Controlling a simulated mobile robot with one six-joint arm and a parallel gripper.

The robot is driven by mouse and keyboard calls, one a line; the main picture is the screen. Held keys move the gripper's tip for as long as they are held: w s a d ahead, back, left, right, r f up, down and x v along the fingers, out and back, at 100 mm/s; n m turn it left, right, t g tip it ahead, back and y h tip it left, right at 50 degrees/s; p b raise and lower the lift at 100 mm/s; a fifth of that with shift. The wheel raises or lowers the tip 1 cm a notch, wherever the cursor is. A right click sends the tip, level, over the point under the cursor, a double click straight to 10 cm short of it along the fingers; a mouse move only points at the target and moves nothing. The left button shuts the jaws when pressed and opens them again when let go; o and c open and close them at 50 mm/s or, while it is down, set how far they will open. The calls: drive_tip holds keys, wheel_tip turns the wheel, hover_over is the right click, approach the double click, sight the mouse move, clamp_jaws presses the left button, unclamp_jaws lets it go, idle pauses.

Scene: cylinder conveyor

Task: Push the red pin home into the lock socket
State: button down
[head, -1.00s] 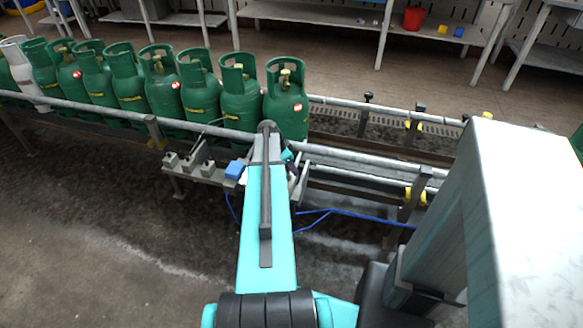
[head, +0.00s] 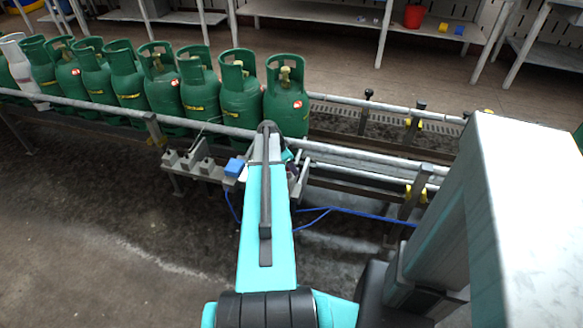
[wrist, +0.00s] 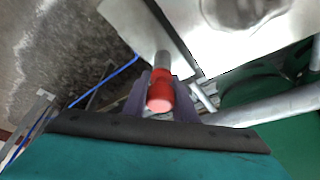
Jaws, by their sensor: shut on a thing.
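The red pin (wrist: 160,92) shows in the middle of the wrist view, with its rounded red end towards the camera and a grey shaft beyond it. My gripper (wrist: 162,104) is shut on it, with a dark finger on each side. Beyond the pin is a flat grey metal plate (wrist: 135,22). The lock socket cannot be made out clearly, and I cannot tell how deep the pin sits. In the head view my teal arm hides the pin and most of my gripper at the conveyor's near rail.
Several green gas cylinders (head: 240,98) stand in a row on the conveyor, up to just behind my arm. The near rail (head: 375,164) runs across. A grey bracket with blocks (head: 195,168) and a blue box (head: 235,167) sit left of my arm. A blue cable (head: 350,213) hangs below.

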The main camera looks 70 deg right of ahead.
drive_tip(key=shift+f, duration=0.4)
drive_tip(key=c, duration=1.4)
unclamp_jaws()
drive_tip(key=shift+o, duration=0.2)
drive_tip(key=v, duration=1.4)
drive_tip(key=shift+b, duration=0.35)
